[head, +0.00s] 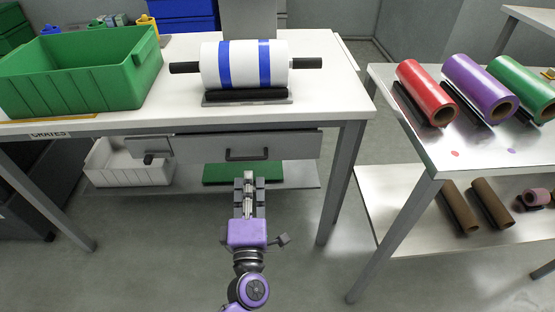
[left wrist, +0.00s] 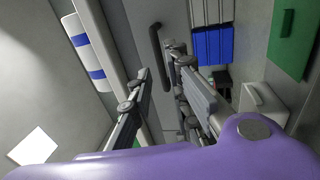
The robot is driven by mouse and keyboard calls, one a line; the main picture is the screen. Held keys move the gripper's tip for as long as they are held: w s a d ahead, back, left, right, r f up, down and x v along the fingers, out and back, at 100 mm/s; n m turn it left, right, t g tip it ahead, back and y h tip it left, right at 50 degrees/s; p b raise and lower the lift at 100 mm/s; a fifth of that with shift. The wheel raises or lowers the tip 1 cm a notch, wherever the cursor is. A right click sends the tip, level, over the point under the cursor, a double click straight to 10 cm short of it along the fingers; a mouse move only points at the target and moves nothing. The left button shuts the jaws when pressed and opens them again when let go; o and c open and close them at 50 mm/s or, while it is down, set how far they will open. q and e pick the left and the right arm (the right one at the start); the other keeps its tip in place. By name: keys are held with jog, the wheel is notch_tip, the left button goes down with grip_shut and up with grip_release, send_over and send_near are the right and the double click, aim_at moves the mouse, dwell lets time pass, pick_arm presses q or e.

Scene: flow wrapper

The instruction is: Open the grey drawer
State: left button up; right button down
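The grey drawer (head: 190,146) is under the white table and looks shut. Its black bar handle (head: 247,154) is on the front, and the handle also shows in the left wrist view (left wrist: 155,45). My left gripper (head: 249,177) is in front of and just below the handle in the head view. In the left wrist view its two fingers (left wrist: 160,64) are spread apart, with nothing between them, and the handle lies just beyond the tips. I cannot tell whether a fingertip touches it. My right gripper is in neither view.
A white roll with blue bands (head: 218,65) and a green bin (head: 75,80) stand on the table (head: 335,95). A lower shelf (head: 300,175) holds a white bin (head: 130,168) and a green item (head: 215,174). A side table (head: 400,130) with rolls is at right. The floor in front is clear.

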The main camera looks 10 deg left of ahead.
aim_at(247, 159)
pick_arm(q)
jog(key=x, duration=0.7)
jog(key=shift+w+a+r, duration=0.1)
jog(key=shift+w+a, duration=0.15)
jog(key=shift+a, duration=0.2)
jog(key=shift+c, duration=0.4)
grip_shut()
